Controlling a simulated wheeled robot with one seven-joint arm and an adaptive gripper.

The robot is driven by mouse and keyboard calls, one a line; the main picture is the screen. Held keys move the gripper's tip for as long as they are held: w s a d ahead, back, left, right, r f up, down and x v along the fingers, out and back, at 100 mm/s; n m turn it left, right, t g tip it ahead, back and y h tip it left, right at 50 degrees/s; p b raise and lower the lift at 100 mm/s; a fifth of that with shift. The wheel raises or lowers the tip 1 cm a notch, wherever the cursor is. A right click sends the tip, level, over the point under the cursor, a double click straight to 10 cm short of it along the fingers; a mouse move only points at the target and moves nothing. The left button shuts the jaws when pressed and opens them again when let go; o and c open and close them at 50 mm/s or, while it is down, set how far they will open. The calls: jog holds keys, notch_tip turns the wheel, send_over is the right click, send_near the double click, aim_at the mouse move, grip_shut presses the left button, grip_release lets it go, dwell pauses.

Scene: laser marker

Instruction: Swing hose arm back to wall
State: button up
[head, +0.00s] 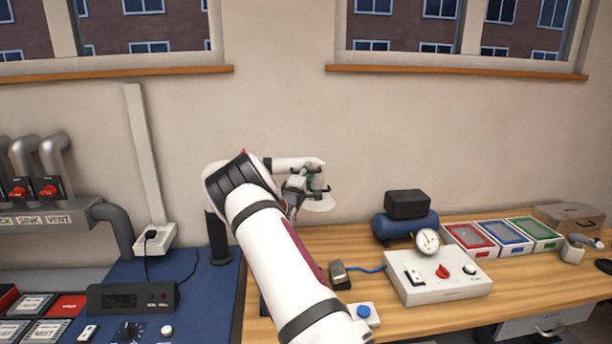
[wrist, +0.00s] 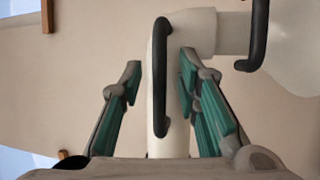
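The hose arm is a white pipe (wrist: 170,130) with an elbow. In the wrist view it rises between my fingers and bends right toward a pale, see-through hood (wrist: 298,60). A black bar handle (wrist: 160,75) runs along the pipe; a second black handle (wrist: 258,35) is near the hood. My gripper (wrist: 160,62) is open, with green-padded fingers on either side of the first handle and visible gaps to both. In the head view, the white hose arm (head: 290,163) shows behind my gripper (head: 308,184), with the hood (head: 320,204) below. My arm hides much of it.
The bare wall (head: 400,140) is behind. A black post (head: 217,240) stands on the blue mat (head: 205,290) at left. A blue compressor (head: 390,228), a white control box (head: 440,280) and coloured trays (head: 505,237) occupy the wooden bench (head: 530,290) at right.

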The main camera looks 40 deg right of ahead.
jog(key=v, duration=1.2)
jog(key=s+a+r+m+g+y, duration=0.2)
jog(key=s+r+m+g, duration=0.25)
jog(key=s, duration=0.45)
jog(key=s+a+r+m+g+y, duration=0.15)
jog(key=s+r+m+g, duration=0.35)
jog(key=s, duration=0.5)
jog(key=s+a+r+n+t+y, duration=0.1)
jog(key=s+a+y, duration=0.3)
jog(key=a, duration=0.7)
jog(key=s+a+n+t+y, duration=0.1)
jog(key=s+a+t+y, duration=0.1)
jog(key=s+a+y, duration=0.3)
jog(key=s+a+r+n+t+y, duration=0.1)
jog(key=s+a+y, duration=0.3)
jog(key=s+a, duration=0.5)
jog(key=a+n+b, duration=0.1)
jog(key=a, duration=0.7)
jog(key=shift+s+a+r+t+y, duration=0.3)
jog(key=shift+s+a+t+y, duration=0.05)
jog(key=shift+s, duration=0.05)
jog(key=shift+d, duration=0.1)
